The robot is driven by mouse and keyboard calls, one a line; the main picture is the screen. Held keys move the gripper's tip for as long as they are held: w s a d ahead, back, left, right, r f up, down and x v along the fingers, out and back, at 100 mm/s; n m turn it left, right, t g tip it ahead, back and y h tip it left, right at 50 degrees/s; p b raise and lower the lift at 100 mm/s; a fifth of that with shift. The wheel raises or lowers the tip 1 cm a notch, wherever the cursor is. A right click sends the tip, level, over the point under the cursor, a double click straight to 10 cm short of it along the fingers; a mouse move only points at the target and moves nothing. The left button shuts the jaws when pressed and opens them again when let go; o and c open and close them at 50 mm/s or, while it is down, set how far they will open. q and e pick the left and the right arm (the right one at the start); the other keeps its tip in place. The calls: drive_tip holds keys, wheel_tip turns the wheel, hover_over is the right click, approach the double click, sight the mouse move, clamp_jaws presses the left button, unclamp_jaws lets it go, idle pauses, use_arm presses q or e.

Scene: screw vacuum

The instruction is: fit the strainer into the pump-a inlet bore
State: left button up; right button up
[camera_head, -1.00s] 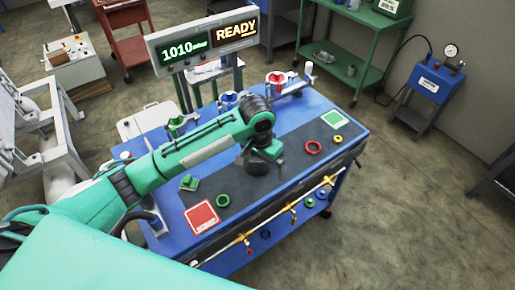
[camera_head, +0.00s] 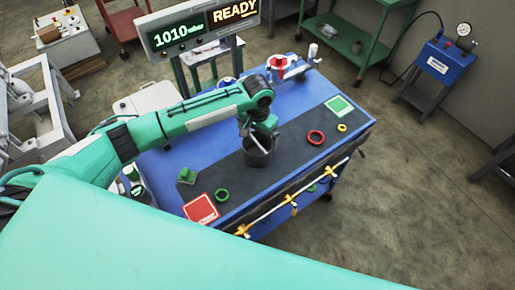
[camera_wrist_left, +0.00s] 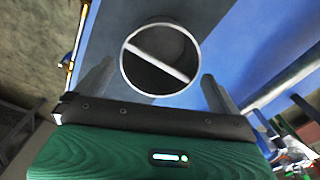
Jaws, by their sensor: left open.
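A dark round cup (camera_head: 257,151), which looks like the strainer, stands upright on the dark mat of the blue table. A pale bar crosses its open mouth, seen in the left wrist view (camera_wrist_left: 160,55). My left gripper (camera_head: 262,132) is over the cup. In the left wrist view, the gripper's (camera_wrist_left: 157,78) two fingers are spread, one on each side of the cup, with gaps. It holds nothing. I cannot make out the pump-a inlet bore; my left arm hides part of the table's back. My right gripper is out of view.
The blue table (camera_head: 185,160) carries a red square (camera_head: 201,209), green ring (camera_head: 222,195), green block (camera_head: 187,176), red ring (camera_head: 316,137), yellow ring (camera_head: 342,128) and green square (camera_head: 339,105). A red-topped fitting (camera_head: 284,66) stands at the back. The mat's middle right is clear.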

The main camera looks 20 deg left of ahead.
sight(258, 144)
use_arm(q)
drive_tip(key=shift+s+f+p, duration=0.1)
drive_tip(key=shift+f+p, duration=0.65)
drive_tip(key=shift+f, duration=0.2)
wheel_tip(258, 144, down, 2)
drive_tip(key=shift+a+f, duration=0.1)
drive_tip(key=shift+f, duration=0.15)
drive_tip(key=shift+f+p, duration=0.25)
drive_tip(key=shift+p, duration=0.05)
drive_tip(key=c, duration=0.8)
drive_tip(key=shift+c, duration=0.2)
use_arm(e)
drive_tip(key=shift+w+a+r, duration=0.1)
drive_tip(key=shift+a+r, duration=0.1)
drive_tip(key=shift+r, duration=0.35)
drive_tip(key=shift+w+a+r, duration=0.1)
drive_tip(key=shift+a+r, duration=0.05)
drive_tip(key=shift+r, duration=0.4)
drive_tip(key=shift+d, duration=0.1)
